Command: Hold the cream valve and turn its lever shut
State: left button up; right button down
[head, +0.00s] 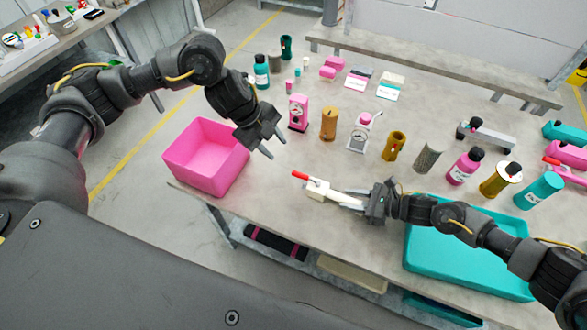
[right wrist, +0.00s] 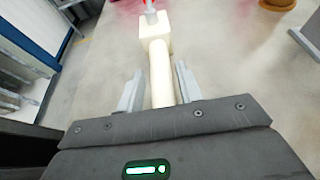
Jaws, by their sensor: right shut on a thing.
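The cream valve (head: 318,188) has a pale block body with a cylindrical stem, and a red lever (head: 300,175) at its left end. My right gripper (head: 352,199) is shut on the valve's stem near the table's front edge. In the right wrist view the cream stem (right wrist: 160,75) lies between the two fingers, and only a bit of the red lever (right wrist: 149,4) shows at the top edge. My left gripper (head: 276,147) is open and empty, up and to the left of the valve, apart from it. I cannot tell whether the valve touches the table.
A pink bin (head: 205,160) stands at the table's left front corner. A teal tray (head: 470,262) lies under my right arm. Pink and white gauge-like items, an orange cylinder (head: 329,124) and several bottles stand farther back. The tabletop (head: 260,205) around the valve is clear.

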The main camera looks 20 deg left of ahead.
aim_at(296, 173)
pick_arm(q)
jog(key=n, duration=0.3)
jog(key=shift+s+n, duration=0.2)
jog(key=shift+n, duration=0.1)
jog(key=shift+d+f, duration=0.1)
jog(key=shift+f, duration=0.05)
jog(key=x, duration=1.1)
jog(key=shift+s+d+f, duration=0.1)
jog(key=shift+d+f, duration=0.1)
jog(key=shift+f, duration=0.15)
jog(key=shift+c, duration=0.5)
grip_shut()
